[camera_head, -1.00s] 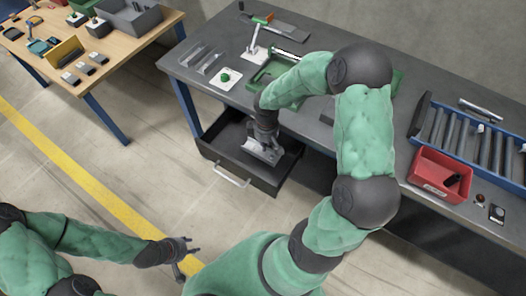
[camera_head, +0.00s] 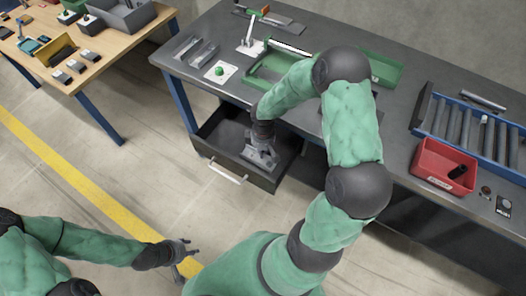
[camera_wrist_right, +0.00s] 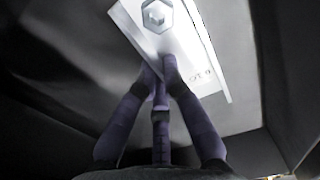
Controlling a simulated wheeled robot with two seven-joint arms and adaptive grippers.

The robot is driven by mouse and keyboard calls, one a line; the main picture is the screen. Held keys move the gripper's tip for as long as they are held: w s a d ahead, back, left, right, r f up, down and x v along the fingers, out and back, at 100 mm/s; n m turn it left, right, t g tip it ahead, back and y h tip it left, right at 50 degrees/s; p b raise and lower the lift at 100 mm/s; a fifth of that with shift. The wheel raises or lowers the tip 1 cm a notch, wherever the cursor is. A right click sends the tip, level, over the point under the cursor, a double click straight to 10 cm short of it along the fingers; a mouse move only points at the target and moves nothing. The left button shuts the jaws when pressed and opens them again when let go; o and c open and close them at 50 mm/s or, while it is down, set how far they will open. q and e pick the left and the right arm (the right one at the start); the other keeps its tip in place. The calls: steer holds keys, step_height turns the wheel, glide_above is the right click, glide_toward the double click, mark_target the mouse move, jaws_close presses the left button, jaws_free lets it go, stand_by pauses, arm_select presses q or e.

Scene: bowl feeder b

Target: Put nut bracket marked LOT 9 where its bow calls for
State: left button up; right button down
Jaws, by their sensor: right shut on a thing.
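My right gripper (camera_head: 260,158) is inside the open grey drawer (camera_head: 206,152) under the workbench. In the right wrist view, its fingers (camera_wrist_right: 161,75) are shut on the edge of a pale metal nut bracket (camera_wrist_right: 203,62). A hex nut (camera_wrist_right: 156,14) sits on the bracket, and a partly readable mark ending in 9 is on its face. The bracket's bow cannot be judged from this angle. In the head view the bracket is small and mostly merged with the gripper. My left gripper (camera_head: 188,250) is open and empty over the floor at lower left.
The bench (camera_head: 300,118) holds a green tray (camera_head: 262,88), a white plate with a green knob (camera_head: 220,72), grey metal parts (camera_head: 200,52), a red bin (camera_head: 440,170) and a blue-framed roller rack (camera_head: 470,130). A wooden table (camera_head: 95,55) stands at upper left.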

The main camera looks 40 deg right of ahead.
steer(key=c, duration=1.4)
jaws_free()
steer(key=shift+f, duration=0.1)
step_height(320, 180, up, 12)
steer(key=p, duration=0.5)
